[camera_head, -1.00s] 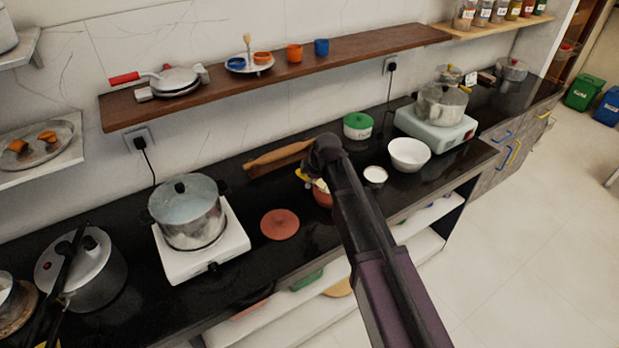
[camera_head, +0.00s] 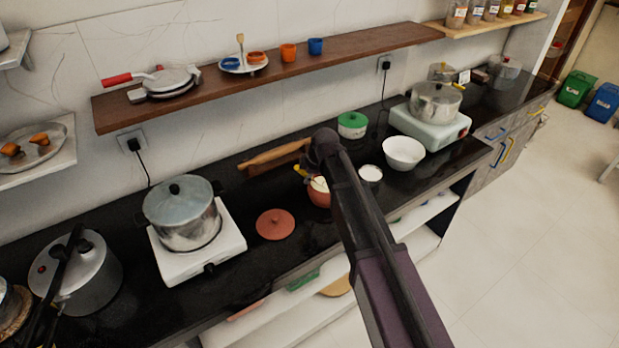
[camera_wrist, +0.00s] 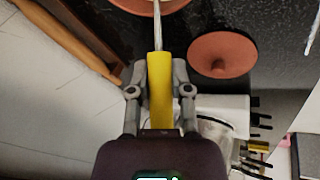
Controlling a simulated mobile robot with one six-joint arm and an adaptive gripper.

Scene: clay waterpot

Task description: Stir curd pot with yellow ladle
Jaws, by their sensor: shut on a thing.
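The yellow ladle shows in the wrist view, with its yellow handle (camera_wrist: 161,95) between the two fingers of my gripper (camera_wrist: 160,75), which is shut on it. Its thin metal shaft runs to the top edge, over the clay curd pot (camera_wrist: 150,6), of which only part shows. In the head view the reddish pot (camera_head: 318,196) stands on the counter with pale curd inside, partly hidden by my arm. A bit of the yellow handle (camera_head: 300,171) shows beside it. The ladle's bowl end is hidden.
A terracotta lid (camera_head: 275,224) lies left of the pot. A rolling pin (camera_head: 272,158) lies behind. A small white cup (camera_head: 370,173) and white bowl (camera_head: 404,152) stand to the right. A large steel pot (camera_head: 184,218) sits on a white stove at the left.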

